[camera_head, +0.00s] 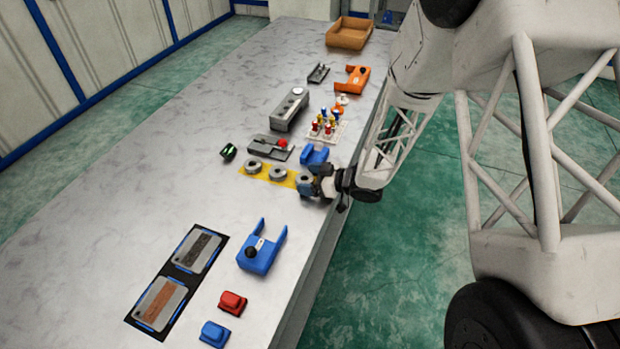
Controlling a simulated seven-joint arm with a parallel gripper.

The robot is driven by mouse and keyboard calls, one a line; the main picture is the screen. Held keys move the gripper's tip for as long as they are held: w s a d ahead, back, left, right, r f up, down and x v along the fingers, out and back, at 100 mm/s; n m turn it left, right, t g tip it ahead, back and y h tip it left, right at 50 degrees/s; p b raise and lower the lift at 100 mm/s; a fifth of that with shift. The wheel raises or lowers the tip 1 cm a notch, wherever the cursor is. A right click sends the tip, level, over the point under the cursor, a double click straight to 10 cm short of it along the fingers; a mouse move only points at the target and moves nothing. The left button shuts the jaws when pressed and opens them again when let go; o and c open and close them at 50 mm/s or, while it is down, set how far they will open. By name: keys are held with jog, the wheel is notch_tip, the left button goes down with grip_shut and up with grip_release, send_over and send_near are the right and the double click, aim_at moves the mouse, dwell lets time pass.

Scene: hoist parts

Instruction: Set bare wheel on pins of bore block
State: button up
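Three grey wheels stand in a row on a yellow strip (266,174): a left wheel (252,166), a middle wheel (278,172) and a right wheel (303,177). Which one is the bare wheel is too small to tell. My gripper (309,187) is low over the strip's right end, right at the right wheel and partly covering it. Its fingers are too small to show whether they are open or touching the wheel. A long grey block (286,112), likely the bore block, lies farther back with a pale round part on top. Its pins cannot be made out.
A grey fixture (270,147) with a red ball and a blue bracket (314,154) stand just behind the strip. A white rack (325,131) of coloured pegs is right of the block. A blue clamp (262,249) is in front. The table's left side is clear.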

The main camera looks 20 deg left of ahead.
dwell(0.4)
jog(key=shift+v, duration=3.9)
jog(key=shift+r, duration=0.15)
